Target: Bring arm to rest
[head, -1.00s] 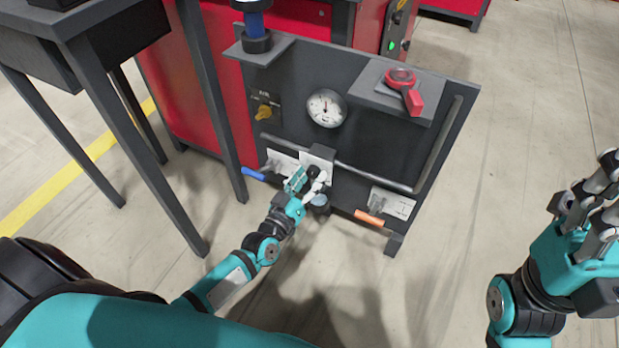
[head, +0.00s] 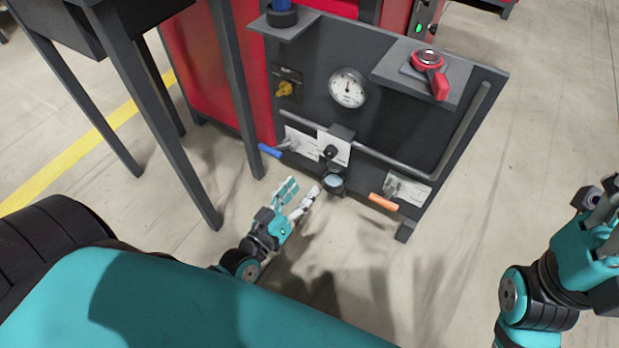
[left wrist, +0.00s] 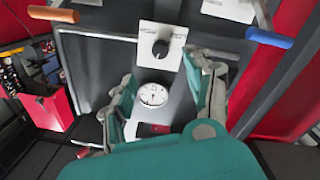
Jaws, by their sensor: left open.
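My left gripper (head: 300,191) is open and empty in the head view. It is in front of the lower part of the dark panel (head: 400,130), apart from it, to the left of and below the black knob (head: 331,152) on its white plate. In the left wrist view the open fingers (left wrist: 162,72) frame the same panel upside down, with the knob (left wrist: 160,48) beyond them and nothing between them. My right gripper (head: 598,207) is at the right edge of the head view, partly cut off; its opening is unclear.
Dark table legs (head: 236,100) stand left. Floor (head: 440,270) is clear between my arms.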

